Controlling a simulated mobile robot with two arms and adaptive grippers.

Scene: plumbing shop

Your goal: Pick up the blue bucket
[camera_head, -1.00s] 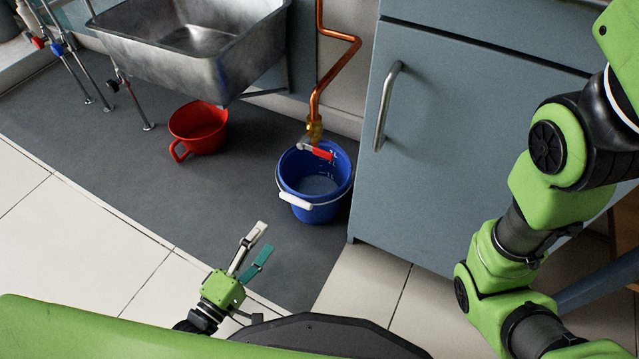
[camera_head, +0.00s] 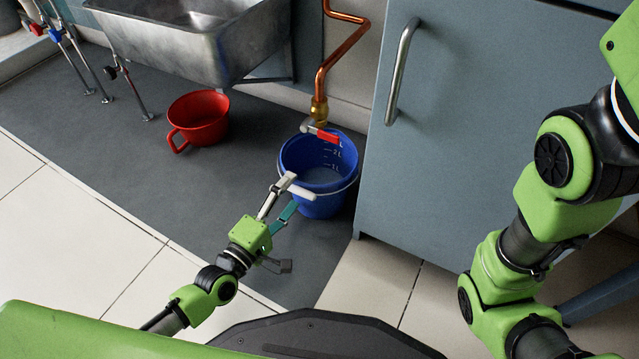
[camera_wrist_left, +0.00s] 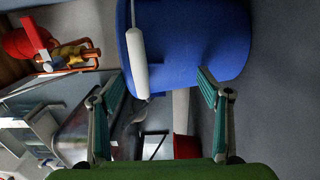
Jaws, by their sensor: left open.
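The blue bucket (camera_head: 326,202) stands upright on the dark grey mat (camera_head: 225,195), below a copper pipe and beside the cabinet. It has a white handle grip (camera_wrist_left: 137,62) on the side facing me. My left gripper (camera_head: 291,192) is open at the near left side of the bucket, with its fingertips at or very close to the handle grip. In the left wrist view the bucket wall (camera_wrist_left: 195,40) and the grip lie just beyond the open fingers (camera_wrist_left: 160,82). I cannot tell whether they touch. My right gripper is out of view; only my right arm shows.
A copper pipe (camera_head: 340,52) ends in a valve with a red lever (camera_head: 328,136) just over the bucket. The grey-blue cabinet (camera_head: 455,130) stands close on the right. A red pot (camera_head: 199,120) and a metal sink (camera_head: 195,45) are at the left.

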